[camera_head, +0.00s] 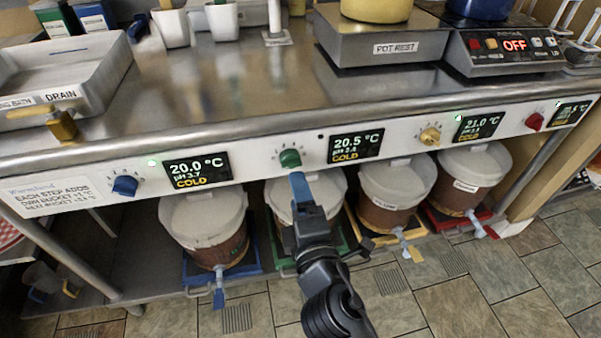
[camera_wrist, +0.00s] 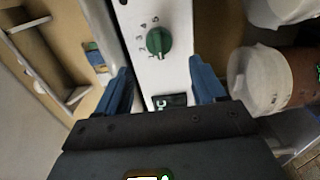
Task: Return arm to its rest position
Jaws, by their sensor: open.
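My gripper (camera_head: 297,176) is in front of the control panel, just below the green knob (camera_head: 290,158). In the wrist view, my gripper's two blue fingers (camera_wrist: 160,68) are spread wide with nothing between them. The green knob (camera_wrist: 158,42) shows there beyond the fingertips, roughly centred in the gap and apart from both. My arm hides part of the bucket (camera_head: 327,190) on the green tray. The display right of the green knob (camera_head: 356,146) reads 20.5 °C and COLD.
A blue knob (camera_head: 125,185), a yellow knob (camera_head: 430,136) and a red knob (camera_head: 534,122) sit on the same panel. Lidded buckets stand on the shelf below, including one on a blue tray (camera_head: 250,262). The steel counter (camera_head: 250,90) overhangs the panel. Tiled floor (camera_head: 450,300) is free in front.

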